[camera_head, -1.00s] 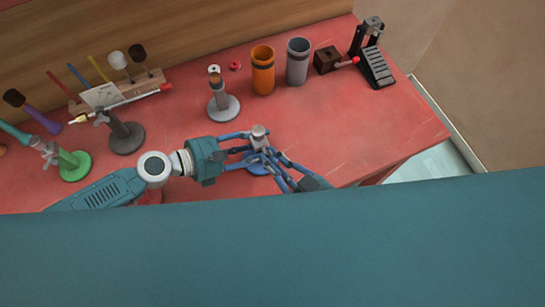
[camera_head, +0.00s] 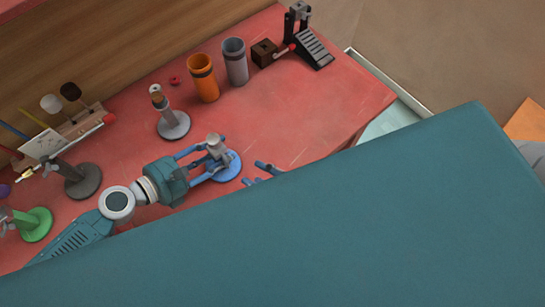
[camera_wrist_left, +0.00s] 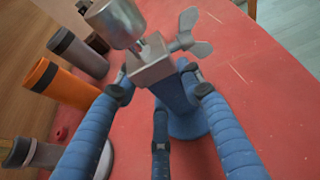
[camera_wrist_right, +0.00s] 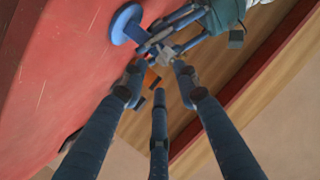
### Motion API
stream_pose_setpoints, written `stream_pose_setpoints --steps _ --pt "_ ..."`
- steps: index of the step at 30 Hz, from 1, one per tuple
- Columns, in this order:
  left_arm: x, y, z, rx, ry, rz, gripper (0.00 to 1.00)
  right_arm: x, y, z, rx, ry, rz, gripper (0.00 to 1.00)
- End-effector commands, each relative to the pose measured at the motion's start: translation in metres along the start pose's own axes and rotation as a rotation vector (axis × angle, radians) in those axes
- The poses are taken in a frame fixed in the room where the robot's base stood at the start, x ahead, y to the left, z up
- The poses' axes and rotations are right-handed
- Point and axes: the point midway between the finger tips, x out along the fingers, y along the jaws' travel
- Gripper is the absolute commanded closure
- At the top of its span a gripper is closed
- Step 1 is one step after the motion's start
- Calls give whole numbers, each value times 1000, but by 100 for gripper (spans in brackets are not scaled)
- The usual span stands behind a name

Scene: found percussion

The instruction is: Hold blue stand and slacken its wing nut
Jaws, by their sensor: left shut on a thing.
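The blue stand (camera_head: 233,172) stands upright on the red bench, with a round blue base. Its grey clamp block (camera_wrist_left: 151,62) tops the blue post (camera_wrist_left: 176,96) in the left wrist view. A grey metal cylinder (camera_wrist_left: 116,23) sits at the clamp, and the wing nut (camera_wrist_left: 190,34) sticks out on the right side. My left gripper (camera_wrist_left: 162,92) is shut on the post just below the clamp. My right gripper (camera_head: 262,174) is open and empty, apart from the stand on its right; my teal body partly hides it. In the right wrist view the blue base (camera_wrist_right: 124,24) shows beyond its fingers.
A grey stand (camera_head: 172,124), an orange cup (camera_head: 203,80) and a grey cup (camera_head: 235,62) stand behind. A black pedal (camera_head: 312,50) is at the back right. A dark stand (camera_head: 82,181) and a green stand (camera_head: 36,224) are left.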

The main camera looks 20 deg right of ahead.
Motion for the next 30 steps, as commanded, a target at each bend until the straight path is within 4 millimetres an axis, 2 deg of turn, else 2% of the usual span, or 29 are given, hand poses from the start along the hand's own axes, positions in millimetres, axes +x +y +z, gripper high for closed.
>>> stream_pose_setpoints --steps 1,7,21,22,24,30 --pt "-1 0 -7 3 12 0 98 -10 0 2 0 -6 1 70" --pt "-1 0 -7 3 12 0 98 -32 0 1 -1 -2 0 70" --pt "-1 -1 -7 3 12 -1 98 -36 0 0 -1 2 0 70" --pt "-1 -1 -7 3 12 -1 57 -36 0 0 -1 2 0 70" --pt "-1 -1 -6 2 10 -1 43 -36 0 0 -1 1 0 70" --pt "0 0 -3 0 5 -1 40 -36 0 0 -1 1 0 70"
